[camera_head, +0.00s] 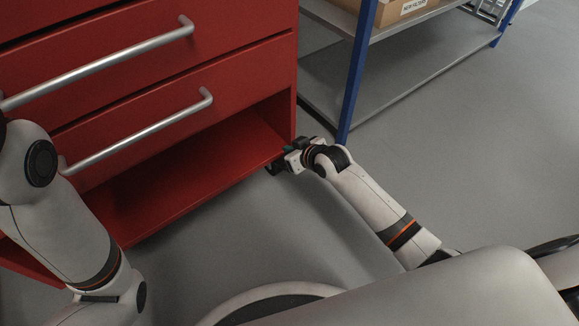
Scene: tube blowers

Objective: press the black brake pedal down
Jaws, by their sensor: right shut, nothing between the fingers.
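My right gripper (283,164) is low by the bottom right corner of the red cabinet (205,195), just outside its lower edge. It is shut and empty. A small dark part (271,169) shows under that corner, right at the gripper's tip. It may be the black brake pedal or part of a caster; I cannot tell which, nor whether the gripper touches it or it is pressed down. Links of my left arm show at the left, but the left gripper is out of view.
The red cabinet has long silver handles (140,130) on its drawers and an open bottom compartment. A grey shelf unit with a blue post (356,70) stands close behind the right gripper, with a cardboard box (395,12) on it. Grey floor (480,130) is clear at the right.

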